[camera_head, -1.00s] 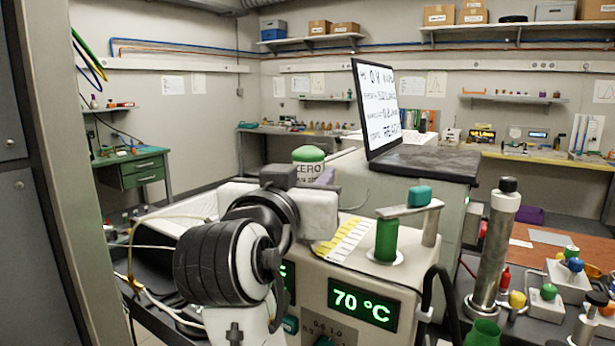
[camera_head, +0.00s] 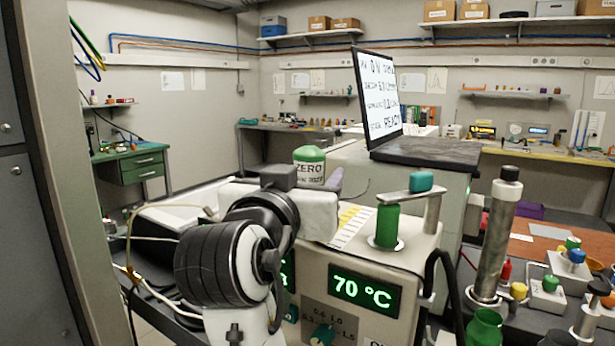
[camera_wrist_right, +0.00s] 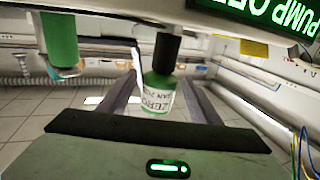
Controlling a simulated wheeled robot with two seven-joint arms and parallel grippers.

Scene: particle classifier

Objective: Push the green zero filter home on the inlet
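The green zero filter (camera_head: 309,166), with a white ZERO label, stands upright behind the near edge of the cream instrument (camera_head: 410,268). In the wrist view the filter (camera_wrist_right: 159,95) lies between the two grey fingers of my right gripper (camera_wrist_right: 160,82), with a gap showing on each side. A black piece (camera_wrist_right: 167,48) joins the filter's upper end in that picture and reaches the instrument's edge. In the head view my right wrist hides most of the gripper (camera_head: 333,181) and the inlet. My left gripper is out of view.
A green cylinder (camera_head: 387,226) and a metal post with a teal-tipped lever (camera_head: 421,182) stand on the instrument. A tall metal cylinder (camera_head: 495,235) and small coloured-capped parts are at right.

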